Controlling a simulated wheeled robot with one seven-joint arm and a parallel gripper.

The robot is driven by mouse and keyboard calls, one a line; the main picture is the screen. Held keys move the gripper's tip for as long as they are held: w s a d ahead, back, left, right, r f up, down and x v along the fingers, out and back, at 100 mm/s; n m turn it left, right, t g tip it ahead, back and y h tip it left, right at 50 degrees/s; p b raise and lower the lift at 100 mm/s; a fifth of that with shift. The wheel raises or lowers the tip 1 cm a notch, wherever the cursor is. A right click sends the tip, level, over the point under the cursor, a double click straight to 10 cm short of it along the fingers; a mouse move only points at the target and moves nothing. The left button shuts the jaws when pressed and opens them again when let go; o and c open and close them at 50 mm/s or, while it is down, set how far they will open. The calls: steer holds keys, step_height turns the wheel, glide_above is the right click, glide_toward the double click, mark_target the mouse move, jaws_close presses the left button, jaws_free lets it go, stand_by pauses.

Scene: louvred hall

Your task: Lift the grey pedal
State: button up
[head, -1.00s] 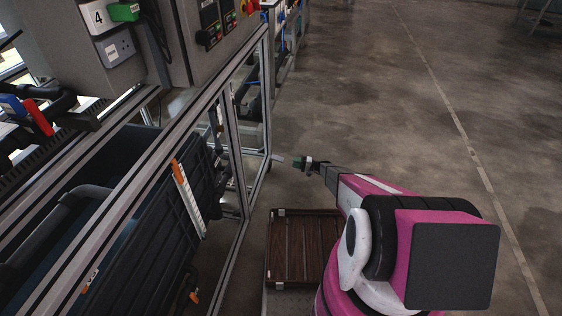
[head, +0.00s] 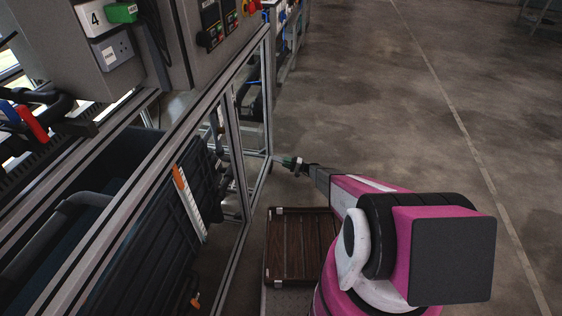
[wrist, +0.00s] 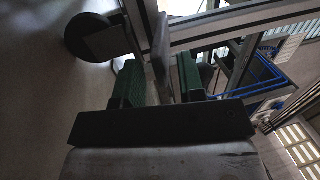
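The grey pedal (wrist: 161,45) shows in the wrist view as a narrow, flat grey bar, standing nearly upright in the picture between my two green fingers. My gripper (wrist: 159,66) is open around it, with a dark gap visible on each side of the bar. In the head view my gripper (head: 285,160) is low beside the corner of the metal frame. There the pedal (head: 277,157) is a small pale sliver at the fingertips, mostly hidden by them.
An aluminium-profile frame (head: 232,150) runs along the left, with grey control boxes (head: 125,35) above. A dark round object (wrist: 90,37) lies left of the fingers in the wrist view. Blue tubes (wrist: 262,78) show on the right. Open concrete floor (head: 390,110) lies to the right.

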steer(key=shift+x, duration=1)
steer(key=shift+c, duration=0.3)
jaws_close()
steer(key=shift+f, duration=0.2)
stand_by(0.6)
